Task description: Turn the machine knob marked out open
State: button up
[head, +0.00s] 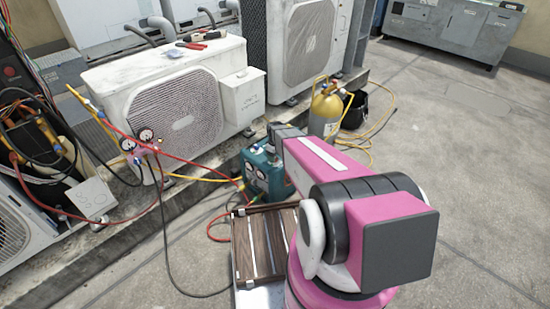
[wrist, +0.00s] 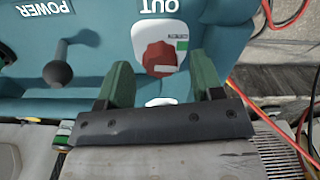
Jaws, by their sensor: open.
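The teal machine (head: 258,176) stands on the roof floor beside the wooden slatted platform, partly hidden by my pink arm in the head view. In the wrist view its teal face (wrist: 105,50) fills the upper part. The red knob (wrist: 158,58) sits on a white plate under the upside-down label OUT (wrist: 160,6). My gripper (wrist: 163,75) is open, its two green fingers apart on either side below the knob. The knob lies between and just beyond the fingertips; I cannot tell whether they touch it. The gripper is not clear in the head view.
A grey toggle lever (wrist: 58,72) by the label POWER sits left of the knob. Red and yellow hoses (head: 200,180) run from gauges (head: 146,135) towards the machine. A yellow cylinder (head: 325,108) stands behind it. Condensers (head: 165,100) line the left; open floor lies right.

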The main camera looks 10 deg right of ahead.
notch_tip(320, 180, up, 10)
dwell(0.4)
dwell(0.3)
jog(key=s+r+m, duration=0.4)
jog(key=s+r, duration=0.2)
jog(key=s, duration=0.5)
jog(key=s+r+m, duration=0.5)
jog(key=s+r, duration=0.1)
jog(key=s, duration=0.4)
jog(key=shift+s, duration=0.35)
jog(key=shift+d, duration=0.1)
